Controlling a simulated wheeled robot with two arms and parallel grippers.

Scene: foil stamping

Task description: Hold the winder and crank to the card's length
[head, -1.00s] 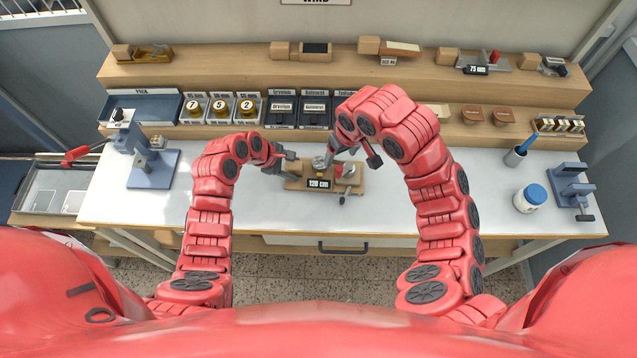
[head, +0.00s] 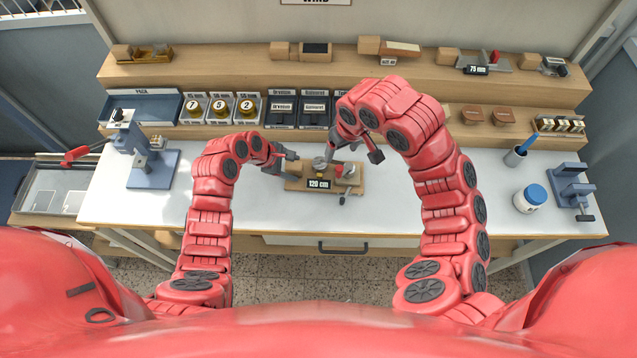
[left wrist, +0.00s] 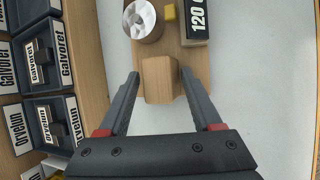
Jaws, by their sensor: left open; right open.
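The winder (head: 320,188) is a wooden board on the white table, with a small display reading 120 cm (head: 318,184), a metal spool and a red part at its right end. In the left wrist view the winder's spool (left wrist: 142,20) and a wooden block (left wrist: 158,80) at its end show. My left gripper (head: 283,163) is open at the winder's left end. Its fingers (left wrist: 158,88) stand on either side of the wooden block, which lies between them. My right gripper (head: 330,155) is open above the back of the winder, near the spool. Its fingertips are small in view.
A blue-grey press (head: 150,165) stands at the left and another blue-grey device (head: 570,190) at the right. Dark labelled boxes (head: 298,110) line the back. The front table is clear.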

